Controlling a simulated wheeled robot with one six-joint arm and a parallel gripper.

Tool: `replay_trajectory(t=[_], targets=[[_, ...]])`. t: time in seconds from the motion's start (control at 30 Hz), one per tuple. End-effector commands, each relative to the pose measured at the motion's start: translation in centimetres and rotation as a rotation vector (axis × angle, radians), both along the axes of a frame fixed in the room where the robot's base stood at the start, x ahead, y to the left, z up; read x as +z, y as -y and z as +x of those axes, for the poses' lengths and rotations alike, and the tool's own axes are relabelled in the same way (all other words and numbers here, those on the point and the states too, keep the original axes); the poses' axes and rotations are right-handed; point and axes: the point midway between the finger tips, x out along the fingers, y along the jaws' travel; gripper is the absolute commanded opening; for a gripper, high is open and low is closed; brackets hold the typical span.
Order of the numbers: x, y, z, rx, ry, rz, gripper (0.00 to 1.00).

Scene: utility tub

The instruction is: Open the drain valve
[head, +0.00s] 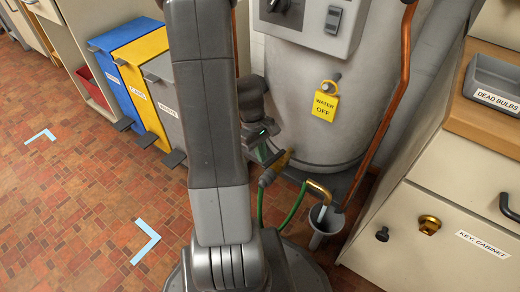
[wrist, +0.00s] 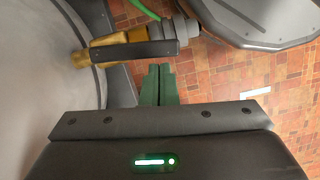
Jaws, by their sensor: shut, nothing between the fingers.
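The drain valve (head: 284,160) is a brass fitting low on the front of the grey tank, partly hidden by my arm and gripper in the head view. In the wrist view its brass body (wrist: 97,52) comes out of the tank at left, with a dark flat lever (wrist: 135,50) lying along it. My gripper (wrist: 160,67) has green fingers, shut and empty. The fingertips sit just below the lever in the picture; whether they touch it I cannot tell. In the head view my gripper (head: 266,154) is beside the valve.
The grey tank (head: 305,105) carries a yellow "WATER OFF" tag (head: 324,106). A green hose (head: 292,210) runs by a grey drain cup (head: 326,226). A copper pipe (head: 402,70) and the key cabinet (head: 440,235) stand right. Bins (head: 150,85) stand left; the tiled floor before them is clear.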

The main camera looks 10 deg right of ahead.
Motion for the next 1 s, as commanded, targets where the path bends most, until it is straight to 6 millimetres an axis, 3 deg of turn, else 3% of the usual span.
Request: replay_trajectory(t=[0.27,0.6,1.0], targets=[[0.1,0.0,-0.1,0.004,0.0,0.0,0.0],[0.1,0.8,-2.1,0.197,-0.005,0.0,0.0],[0.0,0.9,-2.3,0.195,-0.013,0.001,0.0]])
